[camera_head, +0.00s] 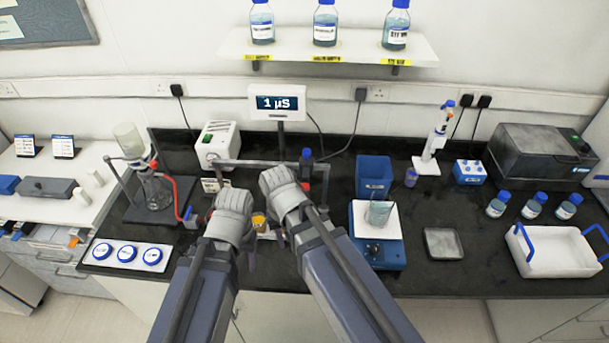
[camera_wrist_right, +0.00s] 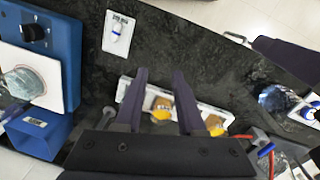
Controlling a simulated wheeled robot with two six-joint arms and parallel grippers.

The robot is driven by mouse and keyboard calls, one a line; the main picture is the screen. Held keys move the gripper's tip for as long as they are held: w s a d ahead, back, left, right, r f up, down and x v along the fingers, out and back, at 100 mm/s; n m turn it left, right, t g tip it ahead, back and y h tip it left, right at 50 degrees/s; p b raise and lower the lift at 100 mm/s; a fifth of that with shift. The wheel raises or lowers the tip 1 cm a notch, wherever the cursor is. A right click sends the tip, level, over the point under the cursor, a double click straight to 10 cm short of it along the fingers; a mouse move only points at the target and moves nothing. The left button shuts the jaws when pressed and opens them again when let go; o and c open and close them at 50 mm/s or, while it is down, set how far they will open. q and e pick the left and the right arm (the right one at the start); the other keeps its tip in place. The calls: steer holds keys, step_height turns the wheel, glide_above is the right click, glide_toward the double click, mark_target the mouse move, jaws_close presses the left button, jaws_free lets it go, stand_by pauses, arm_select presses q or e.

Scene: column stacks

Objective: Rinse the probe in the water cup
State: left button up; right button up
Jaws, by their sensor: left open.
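A dark upright piece with a blue top (camera_head: 306,160), possibly the probe, stands at the metal frame below the meter reading 1 µS (camera_head: 280,104). A clear beaker (camera_head: 378,213) of bluish liquid stands on the blue stirrer with a white top (camera_head: 385,250); I cannot tell whether it is the water cup. My left gripper (camera_head: 234,208) is over the front of the bench, its fingertips mostly hidden. My right gripper (camera_head: 280,188) is just right of it; its wrist view shows the fingers (camera_wrist_right: 160,85) apart, with nothing held, above small amber cups (camera_wrist_right: 162,106) in a white holder.
A blue bin (camera_head: 373,177) stands behind the stirrer. A glass flask with red tubing (camera_head: 157,190) is at the left, near three blue-lidded jars (camera_head: 127,253). A white tray with blue handles (camera_head: 560,252) is at the right.

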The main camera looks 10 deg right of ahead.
mark_target(305, 185)
steer(key=o, duration=0.3)
steer(key=w+d+r+m+p, duration=0.2)
steer(key=w+r+m+p, duration=0.1)
steer(key=r+p, duration=0.1)
steer(key=w+d+r+m+p, duration=0.2)
steer(key=w+r+m+p, duration=0.2)
steer(key=r+p, duration=0.1)
steer(key=w+d+r+m+y+p, duration=0.1)
steer(key=w+d+r+m+p, duration=0.1)
steer(key=w+r+m+p, duration=0.2)
step_height(305, 185, up, 3)
steer(key=shift+d+r+p, duration=0.1)
steer(key=shift+d+p, duration=0.05)
steer(key=shift+p, duration=0.15)
steer(key=shift+o, duration=0.2)
steer(key=shift+w+d+r+m, duration=0.15)
steer(key=shift+w+m, duration=0.05)
steer(key=shift+m, duration=0.1)
arm_select(q)
step_height(305, 185, up, 16)
steer(key=shift+r, duration=0.25)
steer(key=shift+f, duration=0.1)
arm_select(e)
step_height(305, 185, down, 8)
steer(key=b, duration=0.7)
steer(key=shift+b, duration=0.4)
arm_select(q)
step_height(305, 185, down, 8)
steer(key=shift+r, duration=0.2)
